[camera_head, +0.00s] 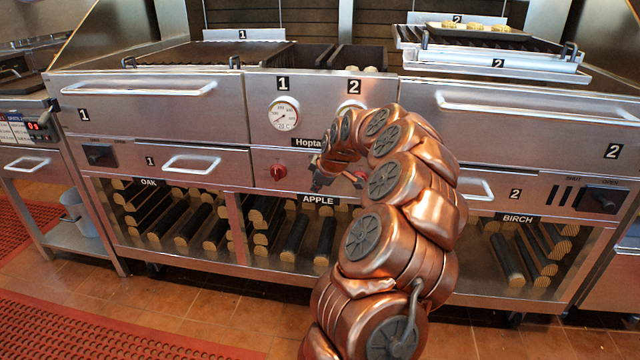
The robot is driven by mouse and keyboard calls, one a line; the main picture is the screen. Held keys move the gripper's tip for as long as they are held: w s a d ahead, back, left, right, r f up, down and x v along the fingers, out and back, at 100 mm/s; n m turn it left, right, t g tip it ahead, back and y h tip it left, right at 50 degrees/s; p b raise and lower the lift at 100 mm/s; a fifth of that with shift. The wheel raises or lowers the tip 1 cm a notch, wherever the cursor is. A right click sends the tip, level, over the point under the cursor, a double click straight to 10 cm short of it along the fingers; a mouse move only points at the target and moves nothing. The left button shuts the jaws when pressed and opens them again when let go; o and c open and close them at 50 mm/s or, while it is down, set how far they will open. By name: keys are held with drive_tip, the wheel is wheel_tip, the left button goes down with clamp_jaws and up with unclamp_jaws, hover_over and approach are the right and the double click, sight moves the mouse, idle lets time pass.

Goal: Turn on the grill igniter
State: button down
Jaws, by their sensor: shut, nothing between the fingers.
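The steel char grill (225,105) stands across the view, with sections marked 1 and 2. A red knob (278,171) sits on its centre panel below the round gauge (284,114). My gripper (318,184) is small and dark in the view, just right of the red knob and in front of the panel. It is shut and empty. I cannot tell whether it touches the panel. A second red part shows partly behind my gripper, mostly hidden. A black knob (100,156) is at the left and another black knob (602,199) is at the right. None is labelled as the igniter.
Several logs lie in the open shelves below, under OAK, APPLE and BIRCH labels. Drawer handles (192,163) stick out from the front. A tray with food (474,36) is at the top right. Tiled floor (260,320) and a red mat (90,335) are in front.

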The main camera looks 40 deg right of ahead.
drive_tip(key=shift+w+d+f, duration=0.1)
drive_tip(key=shift+w+d, duration=0.35)
drive_tip(key=shift+d, duration=0.25)
drive_tip(key=shift+w+d+f, duration=0.1)
drive_tip(key=shift+w+d, duration=0.35)
drive_tip(key=shift+d, duration=0.2)
drive_tip(key=shift+w+b, duration=0.1)
drive_tip(key=shift+b, duration=0.2)
